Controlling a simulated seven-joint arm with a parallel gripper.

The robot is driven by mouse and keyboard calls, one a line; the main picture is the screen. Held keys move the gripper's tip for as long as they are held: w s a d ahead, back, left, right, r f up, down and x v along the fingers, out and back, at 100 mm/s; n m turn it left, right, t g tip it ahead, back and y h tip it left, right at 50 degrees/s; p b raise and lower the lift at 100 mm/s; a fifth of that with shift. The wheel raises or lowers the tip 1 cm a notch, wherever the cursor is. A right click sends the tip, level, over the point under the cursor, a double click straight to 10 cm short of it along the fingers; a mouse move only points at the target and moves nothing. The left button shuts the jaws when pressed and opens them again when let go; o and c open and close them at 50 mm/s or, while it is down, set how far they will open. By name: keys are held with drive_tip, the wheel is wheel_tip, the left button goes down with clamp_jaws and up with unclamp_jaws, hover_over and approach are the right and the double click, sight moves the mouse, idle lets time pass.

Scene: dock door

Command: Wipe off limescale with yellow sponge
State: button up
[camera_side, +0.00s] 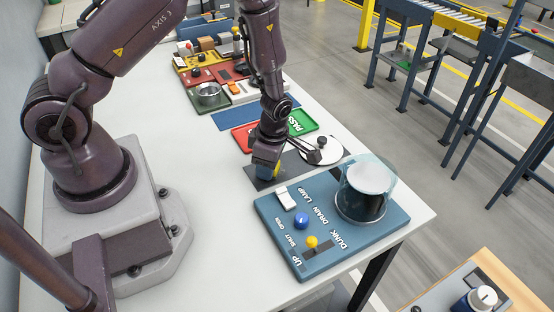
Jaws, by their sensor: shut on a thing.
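My gripper (267,164) points down over a dark flat plate (258,184) on the white table, just behind the blue panel. It is shut on a yellow piece, which looks like the yellow sponge (274,173); only a small part shows beside the jaws. The sponge is low, at or just above the dark plate; I cannot tell whether it touches. I cannot make out any limescale, and the gripper hides part of the plate.
Close in front is a blue panel (285,243) with knobs, a lever and a glass vessel (367,188). A white disc (326,155) with a dark knobbed object lies to the right. The table's left side is clear.

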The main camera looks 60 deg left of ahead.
drive_tip(key=shift+s, duration=1.25)
drive_tip(key=shift+s+r, duration=0.1)
drive_tip(key=shift+r, duration=4)
drive_tip(key=shift+f, duration=0.15)
